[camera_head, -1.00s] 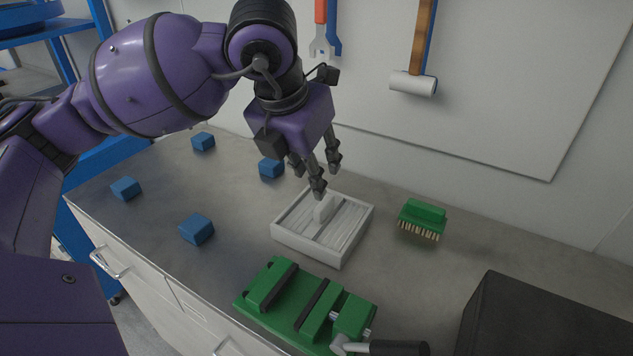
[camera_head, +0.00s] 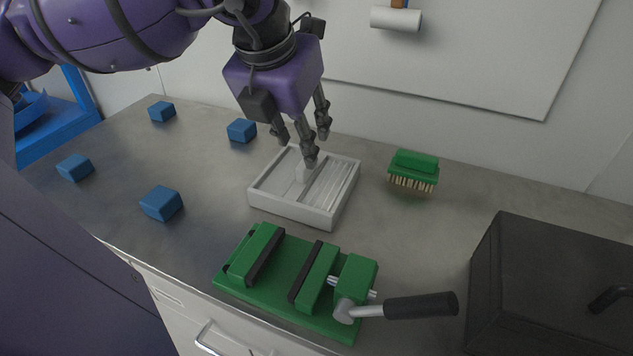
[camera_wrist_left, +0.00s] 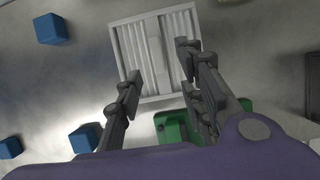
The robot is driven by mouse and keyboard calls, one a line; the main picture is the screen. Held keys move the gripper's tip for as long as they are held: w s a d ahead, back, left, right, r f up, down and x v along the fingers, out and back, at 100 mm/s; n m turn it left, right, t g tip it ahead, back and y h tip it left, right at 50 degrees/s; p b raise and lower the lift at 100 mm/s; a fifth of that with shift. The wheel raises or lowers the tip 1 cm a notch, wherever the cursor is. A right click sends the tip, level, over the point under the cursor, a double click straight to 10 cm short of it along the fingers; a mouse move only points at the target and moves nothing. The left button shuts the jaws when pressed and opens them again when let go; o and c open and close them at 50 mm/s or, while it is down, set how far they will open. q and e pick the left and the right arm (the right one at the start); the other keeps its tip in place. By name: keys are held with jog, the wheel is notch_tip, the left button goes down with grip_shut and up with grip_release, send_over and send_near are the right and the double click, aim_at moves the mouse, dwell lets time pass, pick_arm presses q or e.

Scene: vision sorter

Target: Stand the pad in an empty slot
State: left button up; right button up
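A white ribbed tray (camera_head: 276,205) with raised rims and narrow slots sits on the bench; it also shows in the left wrist view (camera_wrist_left: 127,50). A small pale block (camera_head: 303,173), perhaps the pad, rises among the ribs at its middle, partly hidden by a finger. In the left wrist view a wider pale strip (camera_wrist_left: 155,42) runs between the ribs. My left gripper (camera_head: 304,148) points down over the tray, its dark fingers apart with nothing held between them. I cannot tell whether a fingertip touches the block. My right gripper is out of view.
A green vise (camera_head: 300,285) stands in front of the tray, its handle pointing right. A green brush (camera_head: 414,170) lies right of the tray. Several blue cubes (camera_head: 161,203) lie to the left. A black box (camera_head: 545,270) fills the front right. Bench between brush and box is clear.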

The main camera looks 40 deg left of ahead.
aim_at(307, 175)
pick_arm(q)
jog(key=x, duration=0.7)
jog(key=shift+w+a, duration=0.2)
jog(key=shift+a, duration=0.05)
jog(key=shift+r, duration=0.1)
grip_shut()
